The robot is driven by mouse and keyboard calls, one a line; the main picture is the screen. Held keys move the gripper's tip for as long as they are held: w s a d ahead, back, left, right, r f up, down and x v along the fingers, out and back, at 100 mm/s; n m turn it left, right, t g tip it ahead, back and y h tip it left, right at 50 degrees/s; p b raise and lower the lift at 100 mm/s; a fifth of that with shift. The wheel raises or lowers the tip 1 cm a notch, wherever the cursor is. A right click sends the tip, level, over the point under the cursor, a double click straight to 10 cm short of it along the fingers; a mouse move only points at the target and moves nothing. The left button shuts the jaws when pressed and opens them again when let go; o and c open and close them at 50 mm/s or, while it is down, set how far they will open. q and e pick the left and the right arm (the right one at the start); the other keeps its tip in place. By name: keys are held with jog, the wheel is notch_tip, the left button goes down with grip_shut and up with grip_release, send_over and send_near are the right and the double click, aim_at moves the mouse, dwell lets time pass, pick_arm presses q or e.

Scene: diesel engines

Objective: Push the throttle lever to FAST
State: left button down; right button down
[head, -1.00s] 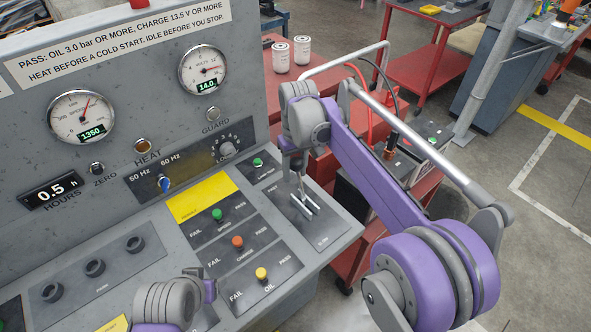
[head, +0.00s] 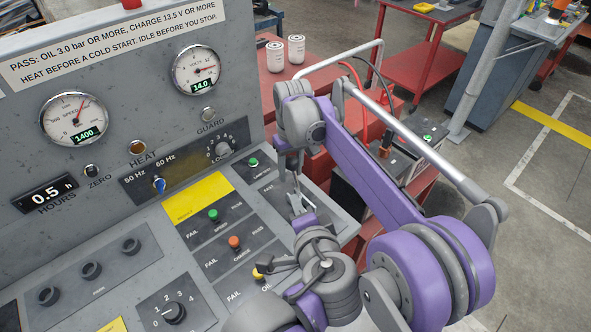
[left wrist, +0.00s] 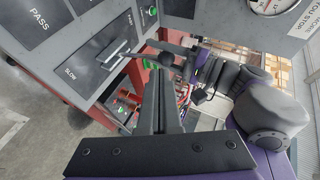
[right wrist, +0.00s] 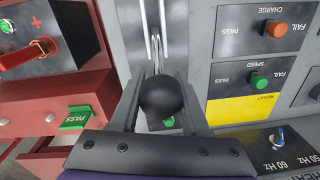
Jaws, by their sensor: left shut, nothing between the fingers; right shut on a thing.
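The throttle lever has a round black knob (right wrist: 163,97) and a thin metal stem. My right gripper (head: 292,170) is shut on the knob, with one finger on each side in the right wrist view. The lever plate (left wrist: 104,50) carries a SLOW label at its lower end in the left wrist view. In the head view a FAST label is near the plate's far end. My left gripper (left wrist: 160,90) is shut and empty, close to the knob; I cannot tell whether it touches. In the head view its fingers are mostly hidden by the left wrist (head: 315,250).
The speed gauge (head: 74,119) reads 1400. Green (head: 213,215), orange (head: 235,242) and yellow (head: 258,273) buttons sit left of the lever plate. A red cart (head: 380,205) with a battery stands beyond the console's right edge.

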pick_arm(q)
jog(key=d+r, duration=0.1)
jog(key=d, duration=0.1)
send_near(291, 165)
jog(key=shift+m+t, duration=0.4)
jog(key=x, duration=0.3)
jog(key=f+x, duration=0.1)
jog(key=x, duration=0.3)
jog(key=shift+s+d, duration=0.15)
jog(key=shift+s, duration=0.05)
pick_arm(e)
jog(key=shift+s+f, duration=0.1)
jog(key=shift+f, duration=0.05)
pick_arm(q)
jog(key=shift+w+a+f, duration=0.1)
jog(key=shift+w+a, duration=0.3)
jog(key=shift+w, duration=0.35)
pick_arm(e)
jog(key=shift+s+a, duration=0.1)
jog(key=c, duration=0.7)
grip_release()
pick_arm(q)
jog(key=shift+d, duration=0.1)
pick_arm(e)
jog(key=shift+o, duration=1.3)
jog(key=shift+r, duration=0.25)
